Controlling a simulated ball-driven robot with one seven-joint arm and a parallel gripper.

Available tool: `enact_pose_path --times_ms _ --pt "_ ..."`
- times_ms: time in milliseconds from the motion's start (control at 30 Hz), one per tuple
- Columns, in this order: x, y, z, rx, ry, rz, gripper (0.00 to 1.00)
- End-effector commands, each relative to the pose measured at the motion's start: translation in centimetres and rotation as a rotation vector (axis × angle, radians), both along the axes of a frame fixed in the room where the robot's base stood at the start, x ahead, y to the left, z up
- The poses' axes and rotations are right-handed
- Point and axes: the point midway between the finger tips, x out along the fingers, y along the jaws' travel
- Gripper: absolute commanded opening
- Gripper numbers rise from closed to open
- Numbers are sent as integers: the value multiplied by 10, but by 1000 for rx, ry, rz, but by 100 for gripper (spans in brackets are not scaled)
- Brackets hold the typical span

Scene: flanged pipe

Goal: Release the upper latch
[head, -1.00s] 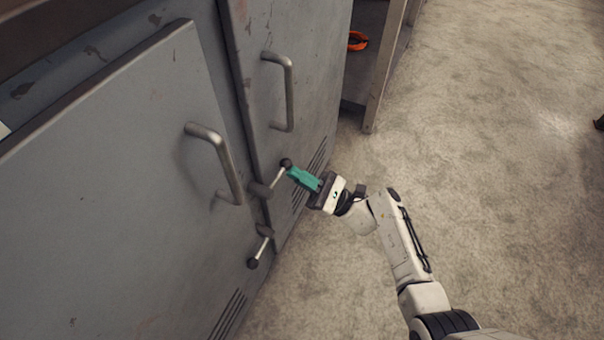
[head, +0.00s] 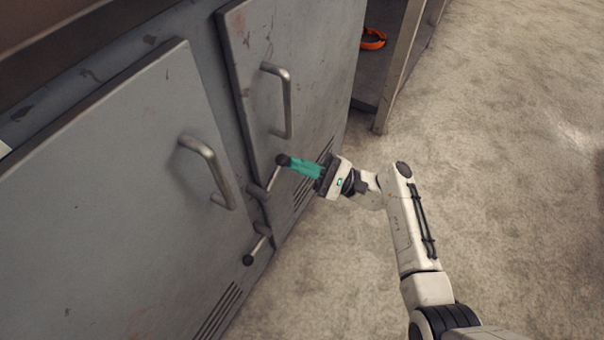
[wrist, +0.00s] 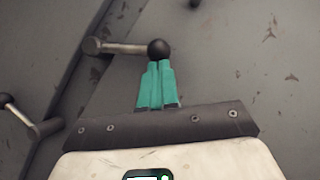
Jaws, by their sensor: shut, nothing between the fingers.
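The upper latch (head: 267,182) is a short metal lever with a dark ball knob, on the edge of the right cabinet door. Its knob is up and to the right of its pivot in the head view. In the wrist view the upper latch (wrist: 121,48) runs sideways with its knob at the right end. My gripper (head: 290,163) has teal fingers shut together, with nothing between them. In the wrist view my gripper (wrist: 158,66) has its tips right at the ball knob; I cannot tell whether they touch it. The lower latch (head: 257,246) hangs with its knob down.
The left door (head: 110,200) and the right door (head: 300,60) of the grey cabinet each have a bar handle, the left handle (head: 212,172) and the right handle (head: 284,100). An orange object (head: 373,39) lies in the open shelf beyond. The floor (head: 510,200) at right is clear.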

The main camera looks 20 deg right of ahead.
Motion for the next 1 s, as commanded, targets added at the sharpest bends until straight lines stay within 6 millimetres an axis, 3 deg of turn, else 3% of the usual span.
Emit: enact_pose_path --times_ms 33,500,1000 --pt "0 3 11 -39 -31 6 0" --pt "-10 17 53 -400 -292 6 0" --pt "-28 42 76 -734 -535 7 0"
